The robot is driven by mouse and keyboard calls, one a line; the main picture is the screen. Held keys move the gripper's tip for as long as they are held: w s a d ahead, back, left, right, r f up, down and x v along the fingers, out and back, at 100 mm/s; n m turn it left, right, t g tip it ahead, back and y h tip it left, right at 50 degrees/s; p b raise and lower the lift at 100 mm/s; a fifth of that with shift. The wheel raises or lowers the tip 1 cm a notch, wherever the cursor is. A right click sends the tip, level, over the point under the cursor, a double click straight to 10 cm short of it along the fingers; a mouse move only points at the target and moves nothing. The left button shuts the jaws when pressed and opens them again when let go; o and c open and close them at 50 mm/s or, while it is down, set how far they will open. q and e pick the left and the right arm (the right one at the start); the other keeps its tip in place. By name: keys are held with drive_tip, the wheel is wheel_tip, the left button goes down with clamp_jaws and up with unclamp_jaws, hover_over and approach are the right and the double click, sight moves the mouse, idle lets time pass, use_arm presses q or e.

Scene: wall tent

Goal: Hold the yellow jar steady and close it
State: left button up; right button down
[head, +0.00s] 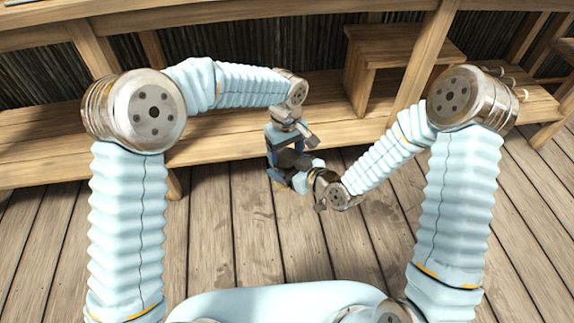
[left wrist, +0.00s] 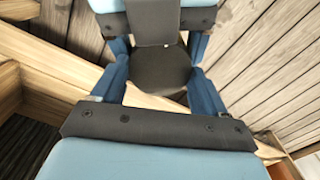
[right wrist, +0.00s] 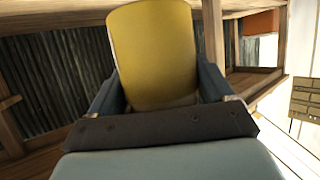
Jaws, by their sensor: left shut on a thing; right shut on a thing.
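The yellow jar (right wrist: 155,50) shows large in the right wrist view, between the fingers of my right gripper (right wrist: 163,88). Its lower end is hidden by the gripper. My left gripper (left wrist: 157,88) is shut on a dark grey rounded piece (left wrist: 158,72), which looks like the lid. In the head view the left gripper (head: 285,146) points down, and the right gripper (head: 288,178) comes in from the right just below it. A dark piece (head: 295,158) shows between them. Whether the lid touches or sits on the jar I cannot tell.
A long wooden bench (head: 225,133) runs behind the grippers, with a wooden stool-like step (head: 400,46) at the back. The plank floor (head: 235,235) in front is clear. An orange thing (right wrist: 262,23) is at the upper right of the right wrist view.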

use_arm(q)
drive_tip(key=m, duration=0.6)
drive_tip(key=shift+m, duration=0.3)
drive_tip(key=o, duration=1.2)
drive_tip(key=shift+c, duration=0.2)
drive_tip(key=shift+d, duration=0.1)
drive_tip(key=shift+r, duration=0.1)
wheel_tip(320, 180, up, 4)
drive_tip(key=shift+r, duration=0.2)
drive_tip(key=shift+c, duration=0.4)
